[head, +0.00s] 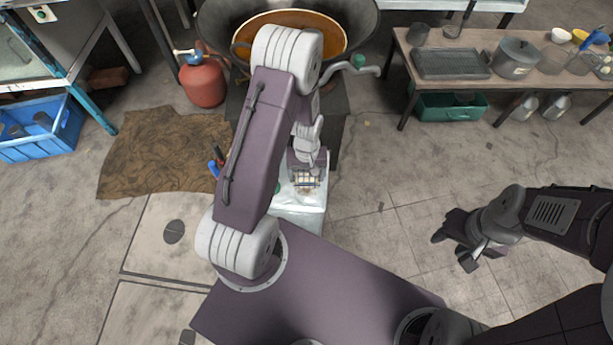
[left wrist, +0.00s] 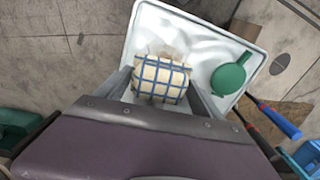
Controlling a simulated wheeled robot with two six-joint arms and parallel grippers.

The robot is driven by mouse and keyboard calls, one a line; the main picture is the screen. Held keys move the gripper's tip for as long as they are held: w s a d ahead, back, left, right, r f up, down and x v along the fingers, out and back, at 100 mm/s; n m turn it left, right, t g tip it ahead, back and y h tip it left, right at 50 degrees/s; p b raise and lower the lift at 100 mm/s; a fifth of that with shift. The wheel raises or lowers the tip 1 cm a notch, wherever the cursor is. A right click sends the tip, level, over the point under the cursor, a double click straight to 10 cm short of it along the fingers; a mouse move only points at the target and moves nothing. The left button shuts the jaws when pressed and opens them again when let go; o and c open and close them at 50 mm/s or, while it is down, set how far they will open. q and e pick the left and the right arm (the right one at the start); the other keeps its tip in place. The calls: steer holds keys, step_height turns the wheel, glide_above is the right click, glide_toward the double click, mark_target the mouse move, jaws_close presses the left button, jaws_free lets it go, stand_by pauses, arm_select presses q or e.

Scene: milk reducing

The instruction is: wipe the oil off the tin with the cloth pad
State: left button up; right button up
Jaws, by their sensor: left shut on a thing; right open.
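The cloth pad (left wrist: 161,80), cream with a blue check, is between the fingers of my left gripper (left wrist: 160,93) in the left wrist view. The left gripper is shut on it. The pad is over a pale, shiny, rimmed surface (left wrist: 205,45), which seems to be the tin; I cannot tell whether they touch. A faint brownish smear shows just beyond the pad. In the head view the pad (head: 306,178) is small below my left gripper (head: 307,172), and the pale surface (head: 303,196) is partly hidden by my arm. My right gripper (head: 454,251) is open and empty at the right.
A green round item with a handle (left wrist: 228,78) lies on the pale surface, right of the pad. A large pan (head: 360,22) of brown liquid stands beyond. A red gas cylinder (head: 203,82) is at left. A bench (head: 400,66) with pots stands back right.

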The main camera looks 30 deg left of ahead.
mark_target(307, 173)
arm_select(q)
step_height(307, 173, up, 6)
steer(key=p, duration=0.6)
steer(key=shift+w, duration=0.1)
step_height(307, 173, up, 3)
steer(key=p, duration=0.4)
steer(key=shift+r, duration=0.2)
steer(key=shift+f, duration=0.15)
